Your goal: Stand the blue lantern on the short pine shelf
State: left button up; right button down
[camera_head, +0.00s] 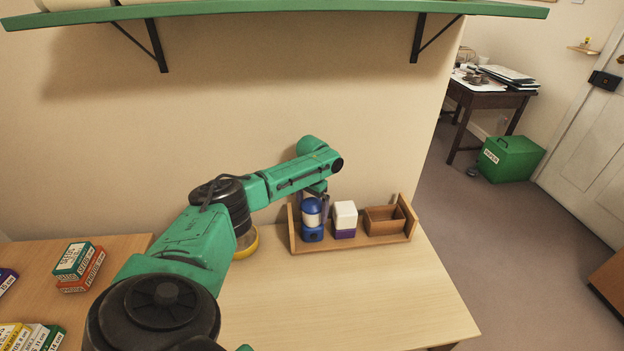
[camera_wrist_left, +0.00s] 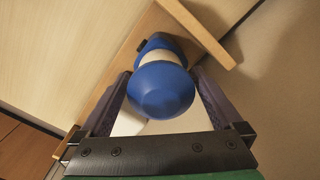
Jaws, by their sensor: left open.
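The blue lantern (camera_head: 312,234), with a white middle band, stands upright at the left end of the short pine shelf (camera_head: 365,241) on the light wood desk. In the left wrist view its round blue top (camera_wrist_left: 161,90) is close below the camera, with the shelf's wood rim (camera_wrist_left: 198,33) beside it. My left gripper (camera_head: 319,193) reaches down over the lantern. Its dark fingers are open, one on each side of the lantern, with no clear contact seen. My right gripper is not in view.
On the shelf, a white-and-purple container (camera_head: 345,216) stands right of the lantern, then a small brown wooden box (camera_head: 384,221). A yellow round item (camera_head: 247,243) is partly hidden behind my arm. A green wall shelf (camera_head: 300,20) hangs above. The desk's front right is clear.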

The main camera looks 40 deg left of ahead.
pick_arm(q)
notch_tip(320, 180, up, 12)
jog(key=shift+f, duration=0.1)
jog(key=shift+f, duration=0.1)
dwell(0.4)
